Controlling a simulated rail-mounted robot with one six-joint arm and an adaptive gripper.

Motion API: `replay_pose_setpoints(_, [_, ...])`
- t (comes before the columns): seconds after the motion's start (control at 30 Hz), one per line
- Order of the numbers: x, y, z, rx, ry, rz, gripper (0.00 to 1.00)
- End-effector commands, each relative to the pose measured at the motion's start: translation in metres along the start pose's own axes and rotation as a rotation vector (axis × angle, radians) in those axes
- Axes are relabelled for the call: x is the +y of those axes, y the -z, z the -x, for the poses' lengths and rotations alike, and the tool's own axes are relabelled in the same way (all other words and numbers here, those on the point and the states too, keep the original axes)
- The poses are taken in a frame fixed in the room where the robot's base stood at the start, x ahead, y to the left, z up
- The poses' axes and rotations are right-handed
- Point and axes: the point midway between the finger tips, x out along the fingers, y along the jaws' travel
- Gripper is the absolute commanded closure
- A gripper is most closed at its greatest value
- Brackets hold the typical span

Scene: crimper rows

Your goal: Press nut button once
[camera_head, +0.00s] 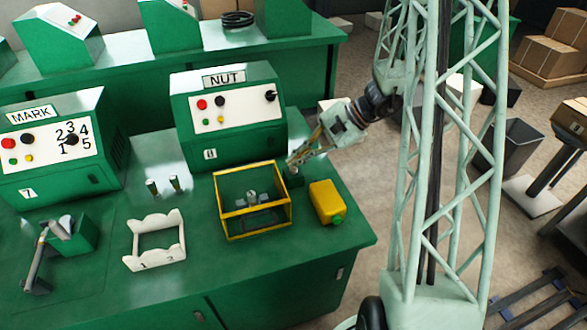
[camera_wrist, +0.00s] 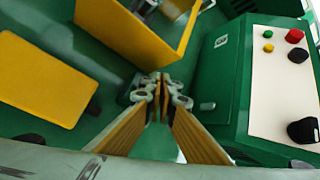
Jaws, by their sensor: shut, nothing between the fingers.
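The green NUT box (camera_head: 230,115) stands on the green bench. Its white panel (camera_head: 238,107) carries a red button (camera_head: 202,104), a black button (camera_head: 220,101), a green button (camera_head: 205,121), a yellow button (camera_head: 221,119) and a black knob (camera_head: 270,95). The panel also shows at right in the wrist view (camera_wrist: 275,85). My gripper (camera_head: 292,160) is shut and empty, pointing down-left, just right of the NUT box's front. In the wrist view its fingertips (camera_wrist: 162,82) meet, apart from the panel. Which button the task means is not labelled.
A yellow-framed open box (camera_head: 225,210) stands in front of the NUT box, near my fingertips. A yellow canister (camera_head: 326,202) is to its right. The MARK box (camera_head: 60,150) and a white stand (camera_head: 150,262) are further left. Free bench lies before the NUT box's left side.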

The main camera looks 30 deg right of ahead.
Motion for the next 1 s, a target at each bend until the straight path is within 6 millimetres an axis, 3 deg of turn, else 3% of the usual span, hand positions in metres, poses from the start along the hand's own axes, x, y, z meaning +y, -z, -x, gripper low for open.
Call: replay_pose_setpoints(1.0, [0.0041, 0.0043, -0.0057, 0.0, 0.0, 0.0, 1.0])
